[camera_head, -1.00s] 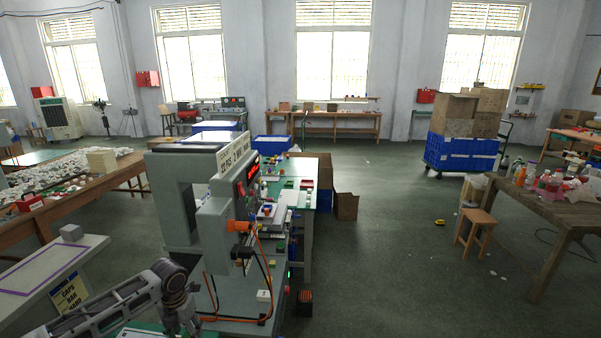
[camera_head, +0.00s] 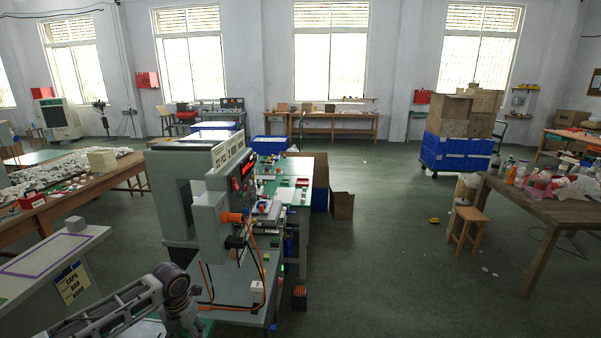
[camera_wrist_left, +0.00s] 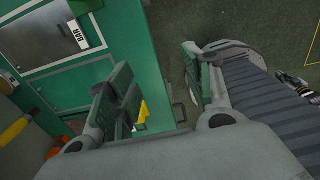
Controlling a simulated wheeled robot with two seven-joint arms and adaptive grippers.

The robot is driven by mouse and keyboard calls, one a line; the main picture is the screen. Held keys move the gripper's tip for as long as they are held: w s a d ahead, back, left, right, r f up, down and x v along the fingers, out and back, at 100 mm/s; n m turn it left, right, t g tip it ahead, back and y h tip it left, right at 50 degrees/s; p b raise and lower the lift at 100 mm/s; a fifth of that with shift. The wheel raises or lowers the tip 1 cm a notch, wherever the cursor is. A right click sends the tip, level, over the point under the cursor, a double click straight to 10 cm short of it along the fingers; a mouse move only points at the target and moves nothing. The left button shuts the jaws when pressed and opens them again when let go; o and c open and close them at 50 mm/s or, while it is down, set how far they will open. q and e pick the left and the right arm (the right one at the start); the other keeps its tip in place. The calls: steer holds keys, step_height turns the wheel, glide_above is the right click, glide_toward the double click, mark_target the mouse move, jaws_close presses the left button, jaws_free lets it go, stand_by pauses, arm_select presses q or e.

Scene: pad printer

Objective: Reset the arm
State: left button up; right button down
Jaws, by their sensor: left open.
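My left arm (camera_head: 110,308) comes in at the lower left of the head view, bent at a joint in front of the grey pad printer (camera_head: 176,230). Its gripper cannot be made out there. In the left wrist view my left gripper (camera_wrist_left: 163,88) has its two green-padded fingers apart, with nothing held between them. A green cabinet or bench side (camera_wrist_left: 130,35) with a grey panel (camera_wrist_left: 45,40) and a white "BAR" label (camera_wrist_left: 82,36) lies beyond the left finger. My right gripper is not in view.
A grey stand with a purple outline (camera_head: 40,258) and a "CAPS" sign (camera_head: 72,284) is left of the printer. A cluttered wooden table (camera_head: 35,212) stands behind it. A stool (camera_head: 467,228) and another table (camera_head: 560,212) are at right.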

arm_select(q)
steer(key=s+d+f+n+t+h, duration=0.1)
steer(key=s+d+f+n, duration=0.15)
steer(key=d, duration=0.45)
steer(key=s+d+f+n, duration=0.1)
steer(key=s+d+n, duration=0.3)
steer(key=d, duration=0.3)
steer(key=s+d+r+n+t+h, duration=0.2)
steer(key=s+d+n, duration=0.3)
steer(key=s+n, duration=0.75)
steer(key=s+a+r+n+y, duration=0.25)
steer(key=a+n, duration=0.65)
steer(key=n, duration=0.7)
steer(key=s+f, duration=0.2)
steer(key=f, duration=1.5)
steer(key=s+f, duration=0.2)
steer(key=f, duration=1.5)
steer(key=s+a+f+g, duration=0.1)
steer(key=s+f, duration=0.9)
steer(key=s, duration=0.1)
steer(key=s+a+f+g, duration=0.1)
steer(key=s+a+f, duration=0.1)
steer(key=s+f, duration=0.8)
steer(key=shift+s+a+m, duration=0.3)
steer(key=shift+s+m, duration=0.1)
